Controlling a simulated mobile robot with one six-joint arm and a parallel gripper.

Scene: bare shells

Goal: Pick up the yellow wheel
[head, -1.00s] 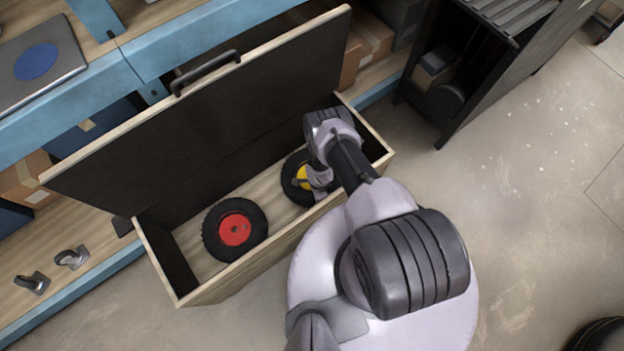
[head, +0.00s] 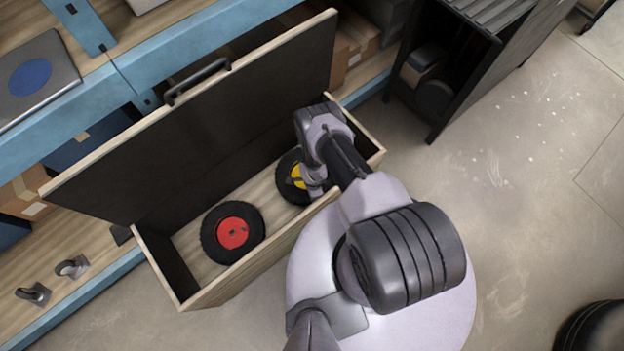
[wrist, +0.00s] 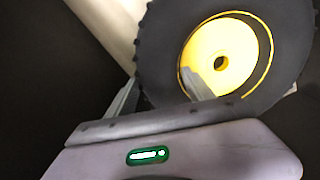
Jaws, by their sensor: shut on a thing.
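The yellow wheel (head: 288,184), a black tyre with a yellow hub, is inside the open wooden box (head: 228,274), toward its right end. My arm partly hides it in the head view. In the wrist view the yellow wheel (wrist: 290,60) fills the upper right. My gripper (wrist: 165,88) is shut on its tyre, with one finger at the outer edge and the other over the hub side. I cannot tell whether the wheel touches the box floor. A wheel with a red hub (head: 232,232) lies flat on the floor of the box to the left.
The box's raised dark lid (head: 200,120) stands behind it, with a black handle (head: 196,80). A blue-framed shelf (head: 110,105) is at the back left. A dark cabinet (head: 455,75) stands to the right. Casters (head: 70,267) sit on the lower left shelf.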

